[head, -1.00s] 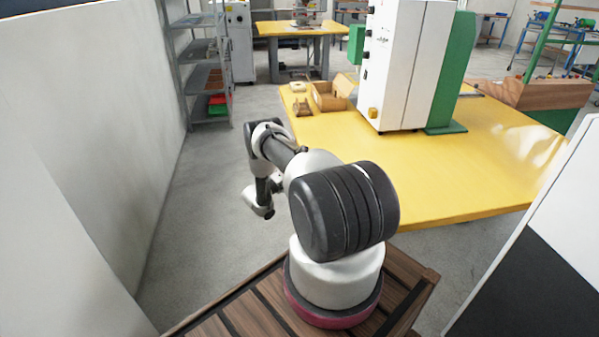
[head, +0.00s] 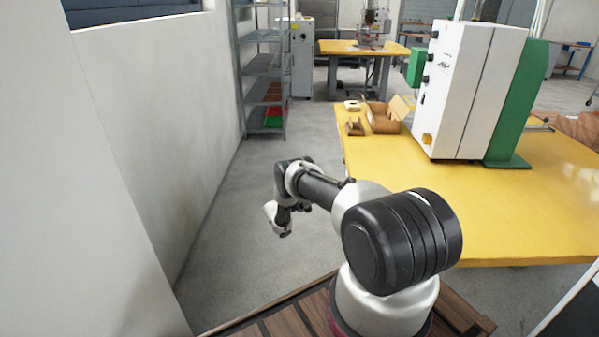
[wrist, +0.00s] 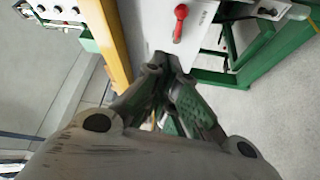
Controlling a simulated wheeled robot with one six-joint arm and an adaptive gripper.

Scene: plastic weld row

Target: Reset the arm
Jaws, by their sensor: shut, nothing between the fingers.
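My arm stands on its slatted wooden base in the head view, bent forward and left, with its wrist low over bare grey floor. My gripper (head: 284,231) is small there, and its fingers are hard to make out. In the wrist view my gripper (wrist: 168,72) shows its fingers brought together with nothing between them. It hangs clear of the yellow table (head: 480,220), to the left of its edge.
A white and green machine (head: 465,90) stands on the table, with an open cardboard box (head: 383,122) beside it. A pale wall (head: 150,130) runs along the left. A grey shelf rack (head: 265,75) stands farther back. The floor between wall and table is free.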

